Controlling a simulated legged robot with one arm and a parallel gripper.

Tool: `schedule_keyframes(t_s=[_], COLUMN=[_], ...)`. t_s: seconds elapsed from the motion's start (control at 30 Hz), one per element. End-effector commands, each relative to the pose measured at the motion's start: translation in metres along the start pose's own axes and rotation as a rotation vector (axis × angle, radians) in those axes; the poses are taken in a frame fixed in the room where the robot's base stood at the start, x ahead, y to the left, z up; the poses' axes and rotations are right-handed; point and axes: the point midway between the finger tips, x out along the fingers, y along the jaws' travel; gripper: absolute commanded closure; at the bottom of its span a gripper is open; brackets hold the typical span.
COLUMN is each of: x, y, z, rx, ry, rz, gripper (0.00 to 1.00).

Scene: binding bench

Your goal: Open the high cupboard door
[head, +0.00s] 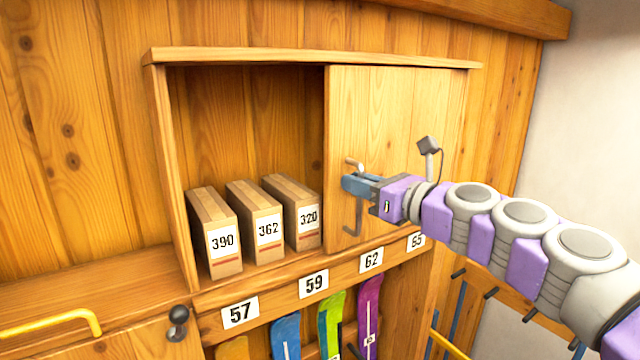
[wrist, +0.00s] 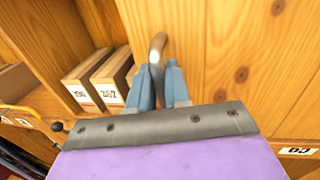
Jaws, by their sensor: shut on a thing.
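The high cupboard (head: 155,110) hangs on the wooden wall. Its door (head: 400,110) is a pale wood panel covering the right part of the front, while the left part stands uncovered. The door's metal handle (head: 356,222) is a curved bar near the door's left edge; its top also shows in the wrist view (wrist: 158,45). My gripper (head: 352,184) is at the handle, with blue fingers (wrist: 160,88) shut on it, one on each side. The fingers hide the handle's middle part.
Below are number plates, coloured ski-like boards (head: 330,325), a yellow bar (head: 60,321) and a dark knob (head: 178,318). Pegs (head: 490,292) stick out at lower right.

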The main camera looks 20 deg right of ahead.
Motion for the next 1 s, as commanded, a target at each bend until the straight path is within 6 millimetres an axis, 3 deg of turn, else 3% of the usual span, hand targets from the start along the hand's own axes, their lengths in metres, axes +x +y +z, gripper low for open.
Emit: schedule_keyframes(t_s=[0.03, 0.2, 0.73, 0.77, 0.9, 1.0], x=[-0.005, -0.013, -0.015, -0.015, -0.016, -0.016], y=[-0.013, -0.034, -0.039, -0.039, -0.04, -0.04], z=[0.002, 0.001, -0.001, -0.001, 0.0, 0.0], rx=[0.002, 0.001, -0.002, -0.002, -0.001, -0.001], ry=[-0.001, 0.0, 0.002, 0.002, 0.001, 0.0], rz=[-0.008, -0.006, 0.0, 0.001, 0.0, -0.001], gripper=[1.0, 1.0, 1.0, 0.8, 0.67, 0.67])
